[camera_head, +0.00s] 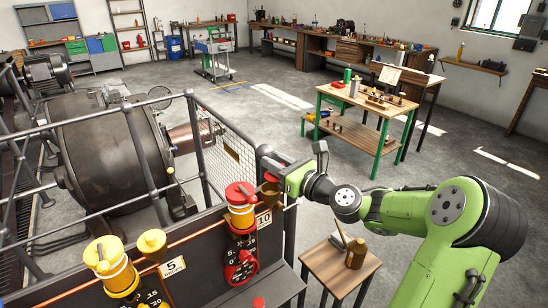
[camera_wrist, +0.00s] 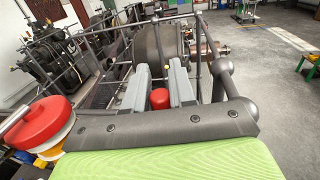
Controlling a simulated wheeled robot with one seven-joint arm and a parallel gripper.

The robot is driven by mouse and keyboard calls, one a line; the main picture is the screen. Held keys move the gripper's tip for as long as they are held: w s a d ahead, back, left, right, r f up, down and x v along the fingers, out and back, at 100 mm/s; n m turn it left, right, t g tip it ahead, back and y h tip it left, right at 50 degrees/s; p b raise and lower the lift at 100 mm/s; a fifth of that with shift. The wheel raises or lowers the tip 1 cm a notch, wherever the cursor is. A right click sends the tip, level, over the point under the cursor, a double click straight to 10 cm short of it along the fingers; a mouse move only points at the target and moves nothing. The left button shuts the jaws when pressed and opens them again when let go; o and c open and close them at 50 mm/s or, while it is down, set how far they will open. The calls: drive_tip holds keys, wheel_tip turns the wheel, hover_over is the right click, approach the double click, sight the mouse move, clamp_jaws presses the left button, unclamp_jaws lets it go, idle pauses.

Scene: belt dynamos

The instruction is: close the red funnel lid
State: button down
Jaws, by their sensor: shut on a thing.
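My gripper (camera_wrist: 160,92) has its two grey fingers on either side of a small red piece, which I take to be the red funnel lid (camera_wrist: 159,99), and is shut on it. In the head view my gripper (camera_head: 268,172) is at the brown funnel (camera_head: 270,194), right beside the red-topped yellow oiler (camera_head: 240,205). The gripper hides the lid there, and I cannot tell how far open the lid is. The oiler's big red top (camera_wrist: 42,122) shows at the left of the wrist view.
A yellow-topped oiler (camera_head: 108,262) with a yellow funnel lid (camera_head: 152,242) stands at the lower left. Grey railings (camera_head: 140,150) and a dynamo drum (camera_head: 100,150) are behind. A small wooden stool (camera_head: 330,265) with a brown can (camera_head: 356,253) stands below my arm.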

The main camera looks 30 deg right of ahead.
drive_tip(key=m+h+p, duration=0.1)
drive_tip(key=h, duration=0.1)
drive_tip(key=s+m+h+p, duration=0.1)
drive_tip(key=h, duration=0.1)
drive_tip(key=m+h+p, duration=0.2)
drive_tip(key=shift+s+r+h, duration=0.15)
drive_tip(key=shift+s+h, duration=0.15)
drive_tip(key=shift+s, duration=0.1)
drive_tip(key=shift+s+a+m+g+h+p, duration=0.1)
drive_tip(key=shift+s+m+g+h+p, duration=0.2)
drive_tip(key=shift+m+h+p, duration=0.65)
drive_tip(key=shift+s+d+m+g+h+p, duration=0.2)
drive_tip(key=shift+m+h+p, duration=0.35)
drive_tip(key=shift+h, duration=0.7)
drive_tip(key=shift+s+a+m+g+h+p, duration=0.2)
drive_tip(key=shift+s+m+h+p, duration=0.15)
drive_tip(key=shift+m+h+p, duration=0.55)
drive_tip(key=shift+h+b, duration=0.3)
drive_tip(key=c, duration=1)
unclamp_jaws()
